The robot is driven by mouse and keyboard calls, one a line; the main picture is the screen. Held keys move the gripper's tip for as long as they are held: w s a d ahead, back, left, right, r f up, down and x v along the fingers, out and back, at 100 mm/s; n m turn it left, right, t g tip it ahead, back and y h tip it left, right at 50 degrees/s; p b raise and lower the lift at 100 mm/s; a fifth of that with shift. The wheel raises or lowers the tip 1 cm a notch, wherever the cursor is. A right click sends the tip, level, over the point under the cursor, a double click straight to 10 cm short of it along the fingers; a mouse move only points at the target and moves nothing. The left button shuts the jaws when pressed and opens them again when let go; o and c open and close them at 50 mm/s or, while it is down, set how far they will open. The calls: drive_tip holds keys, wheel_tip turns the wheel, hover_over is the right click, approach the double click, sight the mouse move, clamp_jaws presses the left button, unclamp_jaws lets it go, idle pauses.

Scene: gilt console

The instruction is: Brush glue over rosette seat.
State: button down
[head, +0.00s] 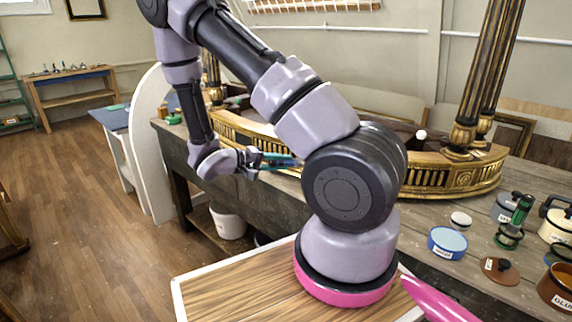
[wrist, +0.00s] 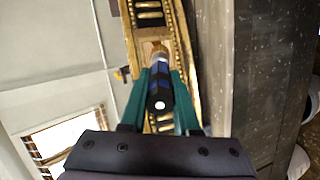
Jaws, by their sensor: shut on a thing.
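The gilt console (head: 455,178) lies on the workbench, with its curved pierced apron facing me. In the head view my gripper (head: 278,161) is at the apron's front, left of centre, partly behind my arm. In the wrist view its green fingers (wrist: 161,82) are shut on a dark blue and black handle (wrist: 160,91) with a pale round end, probably the glue brush. A brown pot (head: 558,288) labelled glue stands at the right edge.
The right of the workbench (head: 455,278) is crowded: a blue tin (head: 447,243), a brown lid (head: 500,270), a green-handled tool (head: 515,222) and other pots. Dark gilt columns (head: 485,75) rise behind. A white bucket (head: 228,222) sits below. The floor at left is clear.

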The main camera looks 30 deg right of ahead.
drive_tip(key=s, duration=0.1)
drive_tip(key=s+d+r, duration=0.1)
drive_tip(key=s+d, duration=0.1)
drive_tip(key=shift+r, duration=0.4)
idle(1.5)
drive_tip(key=s+a, duration=0.3)
drive_tip(key=a, duration=0.2)
drive_tip(key=shift+s, duration=0.15)
idle(0.3)
drive_tip(key=shift+a, duration=0.1)
drive_tip(key=shift+s+a, duration=0.45)
drive_tip(key=shift+a, duration=0.15)
drive_tip(key=shift+s+a, duration=0.4)
drive_tip(key=shift+a, duration=0.2)
